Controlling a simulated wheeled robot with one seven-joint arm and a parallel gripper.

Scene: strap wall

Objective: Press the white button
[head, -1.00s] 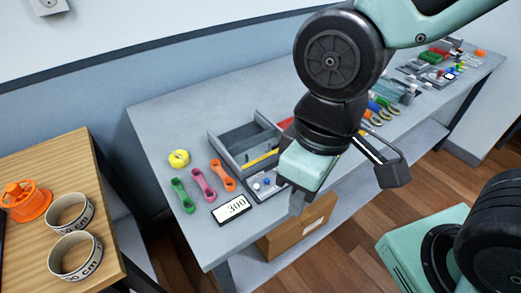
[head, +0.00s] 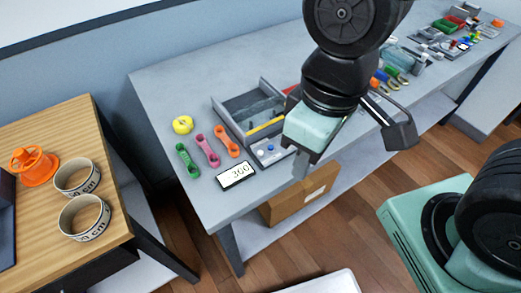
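A small grey panel (head: 263,160) lies on the grey workbench, beside the front of an open grey box. It carries a white button (head: 261,154) and a blue button (head: 270,147). My gripper (head: 301,165) hangs just right of the panel in the picture and hides part of its right side. It looks apart from both buttons. A narrow grey finger points down below its mint-green body; I cannot see whether a gap lies between the fingers.
A numeric display (head: 236,174) is left of the panel. The grey box (head: 237,128) has raised walls. A cardboard box (head: 285,203) is under the workbench.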

